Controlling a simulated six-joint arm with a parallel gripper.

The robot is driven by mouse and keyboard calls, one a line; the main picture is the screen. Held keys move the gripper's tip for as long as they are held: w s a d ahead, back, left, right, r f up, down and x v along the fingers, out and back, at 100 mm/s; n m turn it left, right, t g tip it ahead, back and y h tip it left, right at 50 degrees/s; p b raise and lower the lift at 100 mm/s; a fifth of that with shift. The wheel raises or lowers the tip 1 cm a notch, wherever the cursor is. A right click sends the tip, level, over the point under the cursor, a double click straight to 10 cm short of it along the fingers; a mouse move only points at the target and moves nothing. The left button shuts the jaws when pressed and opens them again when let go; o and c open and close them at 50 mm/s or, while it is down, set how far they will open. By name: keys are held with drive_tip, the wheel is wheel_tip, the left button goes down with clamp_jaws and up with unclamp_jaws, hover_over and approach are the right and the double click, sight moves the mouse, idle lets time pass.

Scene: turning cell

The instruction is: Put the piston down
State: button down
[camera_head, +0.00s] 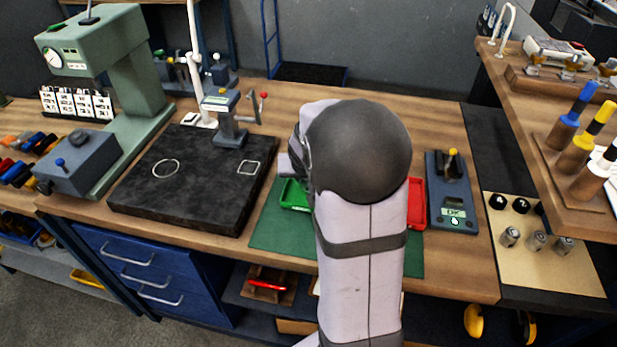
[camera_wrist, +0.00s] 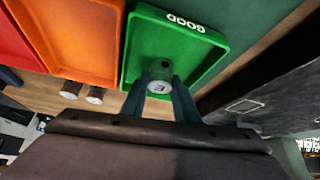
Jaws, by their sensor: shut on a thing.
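My gripper (camera_wrist: 160,92) is shut on a grey metal piston (camera_wrist: 161,75) in the wrist view. The piston's round light end face, with a dark letter on it, is turned to the camera. Piston and fingertips appear over the floor of the green tray (camera_wrist: 216,24) marked GOOD. I cannot tell whether the piston touches the tray floor. In the head view my arm hides the gripper and the piston; only the left part of the green tray (camera_head: 294,194) shows beside the arm.
An orange tray (camera_wrist: 85,35) lies beside the green one, and a red tray (camera_head: 417,203) lies beyond it. A digital gauge (camera_head: 452,205) stands right of the red tray. A dark stone plate (camera_head: 200,185) with a fixture lies left. Several metal cylinders (camera_head: 537,240) stand at far right.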

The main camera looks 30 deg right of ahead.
drive_tip(key=shift+f, duration=0.1)
drive_tip(key=shift+f, duration=0.1)
drive_tip(key=c, duration=1.4)
unclamp_jaws()
drive_tip(key=shift+s+a+r, duration=0.15)
drive_tip(key=shift+s+r, duration=0.05)
drive_tip(key=shift+r, duration=0.55)
drive_tip(key=v, duration=1.1)
drive_tip(key=shift+f+b, duration=0.1)
drive_tip(key=shift+b, duration=0.25)
